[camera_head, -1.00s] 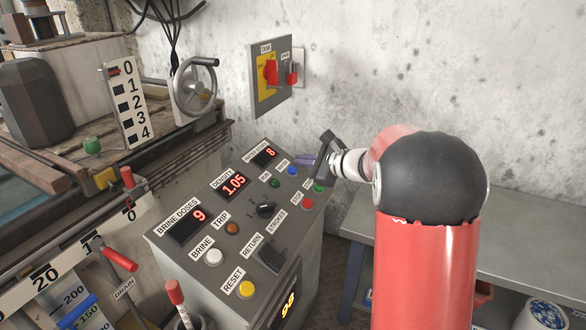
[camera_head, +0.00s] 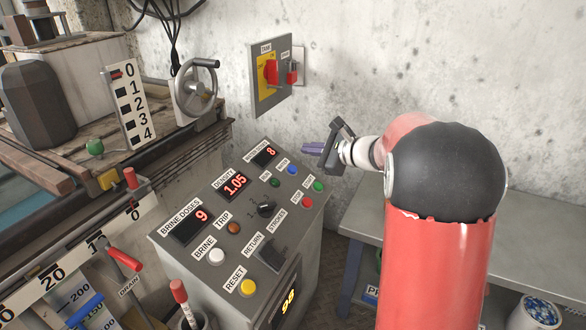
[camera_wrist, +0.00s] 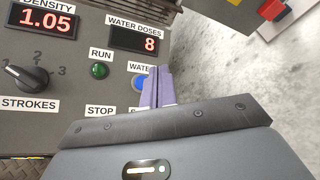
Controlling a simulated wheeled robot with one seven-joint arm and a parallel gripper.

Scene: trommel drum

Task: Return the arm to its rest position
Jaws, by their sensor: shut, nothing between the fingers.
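My gripper (camera_head: 308,148) is shut and empty, its purple fingers together in the air above the right edge of the control panel (camera_head: 222,262). In the wrist view the shut fingers (camera_wrist: 157,87) stand in front of the panel and overlap the blue water button (camera_wrist: 138,83). I cannot tell the exact gap, but the fingers look apart from the panel in the head view. My red and black arm fills the right middle of the head view.
A grey bench (camera_head: 535,270) stands at the right along the concrete wall. A yellow plate with a red switch (camera_head: 270,72) is on the wall behind the panel. A handwheel (camera_head: 195,88) and red levers (camera_head: 125,259) are at the left. Open air lies between panel and wall.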

